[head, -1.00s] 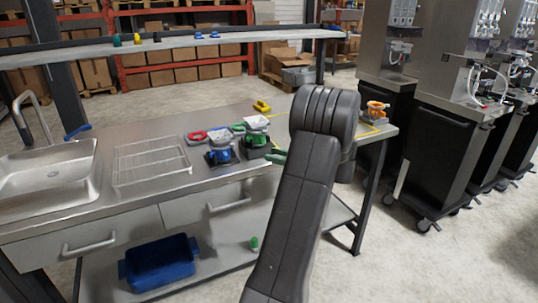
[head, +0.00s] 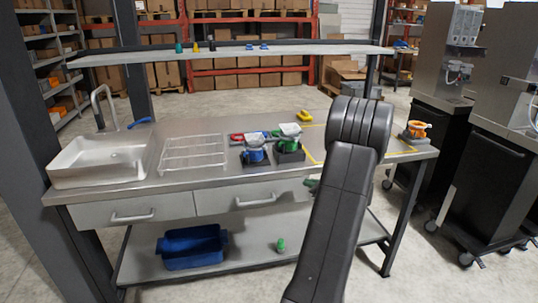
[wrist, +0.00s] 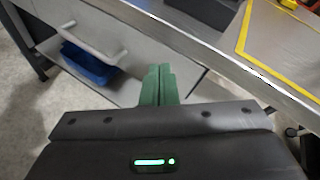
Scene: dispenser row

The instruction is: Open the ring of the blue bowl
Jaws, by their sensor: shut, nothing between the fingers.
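My gripper's green fingers (head: 312,183) show beside my arm at the bench's front edge, to the right of and nearer than the blue bowl. In the wrist view my gripper (wrist: 158,70) is shut and empty, its fingers together in front of the bench front. The blue bowl is not in the wrist view.
A green bowl (head: 289,145) in a similar stand is just right of the blue one. A red ring-shaped thing (head: 237,137) lies behind left. A wire rack (head: 194,153) and sink (head: 100,163) are further left. An orange item (head: 416,129) stands at the right end.

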